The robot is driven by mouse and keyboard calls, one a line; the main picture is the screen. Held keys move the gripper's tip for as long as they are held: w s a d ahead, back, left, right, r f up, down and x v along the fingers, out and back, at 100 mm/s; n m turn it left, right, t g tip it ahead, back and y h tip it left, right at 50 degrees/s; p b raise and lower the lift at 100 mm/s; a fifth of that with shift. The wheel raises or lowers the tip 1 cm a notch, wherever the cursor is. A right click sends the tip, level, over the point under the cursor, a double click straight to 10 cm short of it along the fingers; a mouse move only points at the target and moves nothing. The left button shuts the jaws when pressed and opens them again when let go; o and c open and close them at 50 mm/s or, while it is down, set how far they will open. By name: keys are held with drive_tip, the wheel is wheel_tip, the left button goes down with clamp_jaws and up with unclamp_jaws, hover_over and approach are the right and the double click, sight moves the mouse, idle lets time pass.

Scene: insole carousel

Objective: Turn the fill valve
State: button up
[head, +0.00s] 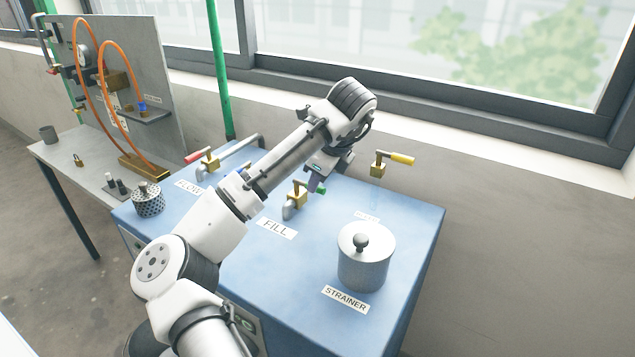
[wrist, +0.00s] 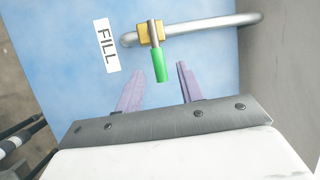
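The fill valve has a brass body (head: 297,195) and a green handle (head: 320,188), beside the FILL label (head: 277,228) on the blue cabinet top. In the wrist view the green handle (wrist: 160,66) points down from the brass body (wrist: 150,33) on a grey pipe. My gripper (head: 316,180) is over the valve in the head view, where its fingers are partly hidden. In the wrist view my gripper (wrist: 160,70) is open, one finger on each side of the handle's free end. I see gaps on both sides; depth between fingertips and handle is unclear.
A red-handled valve (head: 208,160) stands at the left and a yellow-handled valve (head: 379,167) at the right. A lidded metal strainer pot (head: 364,262) stands at the cabinet's front right. A perforated basket (head: 148,200) is at the left corner. A wall and window lie behind.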

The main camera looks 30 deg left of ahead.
drive_tip(key=b+v, duration=0.1)
drive_tip(key=v, duration=1)
drive_tip(key=shift+d+r, duration=0.15)
drive_tip(key=shift+r, duration=0.05)
drive_tip(key=shift+s, duration=0.15)
